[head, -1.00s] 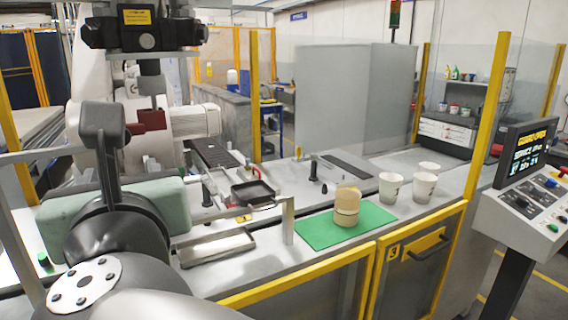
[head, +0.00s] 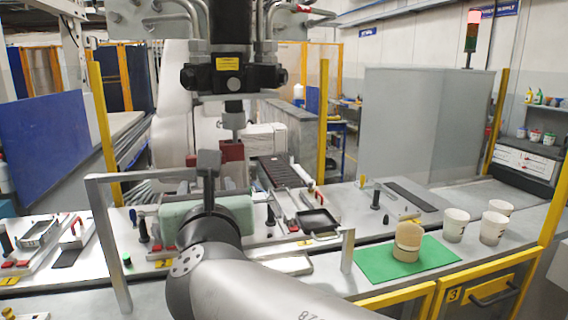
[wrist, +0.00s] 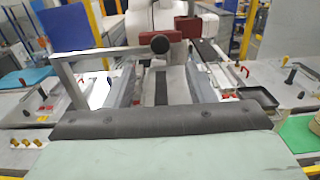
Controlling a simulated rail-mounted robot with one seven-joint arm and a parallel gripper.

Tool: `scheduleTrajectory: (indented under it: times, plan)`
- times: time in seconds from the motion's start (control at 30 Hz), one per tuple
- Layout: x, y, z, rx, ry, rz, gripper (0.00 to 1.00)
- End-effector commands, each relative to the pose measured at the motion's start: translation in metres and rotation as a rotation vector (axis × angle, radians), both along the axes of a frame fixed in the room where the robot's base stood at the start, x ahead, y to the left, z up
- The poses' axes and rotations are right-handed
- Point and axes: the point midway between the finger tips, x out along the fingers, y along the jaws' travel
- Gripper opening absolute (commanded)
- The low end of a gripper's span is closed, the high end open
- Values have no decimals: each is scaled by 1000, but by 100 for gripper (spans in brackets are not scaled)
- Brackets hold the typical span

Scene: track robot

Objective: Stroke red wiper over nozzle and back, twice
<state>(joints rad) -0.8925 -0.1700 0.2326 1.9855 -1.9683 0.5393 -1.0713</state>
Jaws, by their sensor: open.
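A black overhead unit with a yellow label (head: 235,75) hangs at the upper middle of the head view. A silver nozzle-like tip (head: 233,121) points down below it. A dark red block (head: 231,152) shows just under the tip; the wrist view also shows it (wrist: 187,28). Red-handled pieces stand at the left station (head: 75,222) and the right (head: 318,194); I cannot tell which is the wiper. My gripper's pale green body (head: 176,222) is in front of the bench and fills the bottom of the wrist view (wrist: 165,152). Its fingertips are hidden; nothing held shows.
A grey bar frame (head: 130,180) stands left of my arm. A black tray (head: 315,222) lies to the right. A tan pot (head: 407,242) stands on a green mat (head: 375,265), with white cups (head: 455,225) beyond. Yellow-framed guards edge the bench.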

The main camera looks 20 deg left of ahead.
Motion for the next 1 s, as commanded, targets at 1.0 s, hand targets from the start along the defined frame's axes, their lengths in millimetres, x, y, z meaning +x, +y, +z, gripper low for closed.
scheduleTrajectory:
  times: [1.0]
  plan:
    - [77, 56, 0, 0, 0, 0, 16]
